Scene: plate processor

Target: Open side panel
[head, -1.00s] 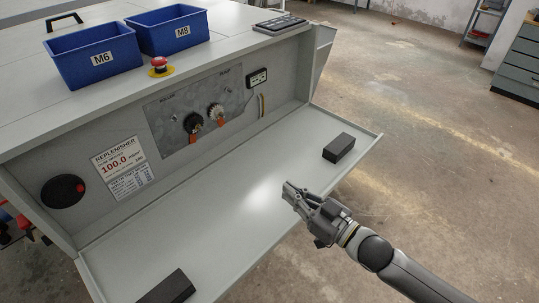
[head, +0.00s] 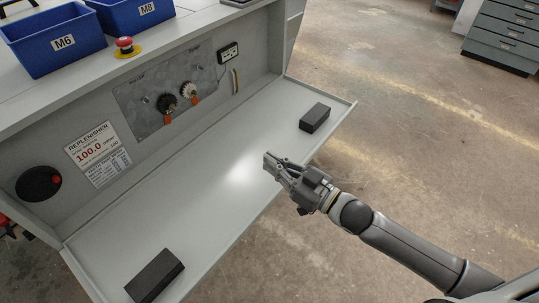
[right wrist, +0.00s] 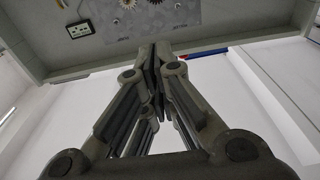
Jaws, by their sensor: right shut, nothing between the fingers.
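The side panel (head: 215,205) of the plate processor is folded down and lies open like a shelf in the head view. Two black blocks sit on its inner face, one at the far right end (head: 314,118) and one at the near left end (head: 155,275). My right gripper (head: 268,160) is shut and empty above the panel's outer half. In the right wrist view its fingers (right wrist: 155,65) meet below the control plate. Whether it touches the panel cannot be told. My left gripper is not in view.
The opened recess shows a control plate (head: 168,88) with two knobs, a socket (head: 228,53) and a replenisher label (head: 98,153). Blue bins (head: 57,40) and a red emergency button (head: 124,44) stand on top. The floor (head: 420,130) to the right is clear.

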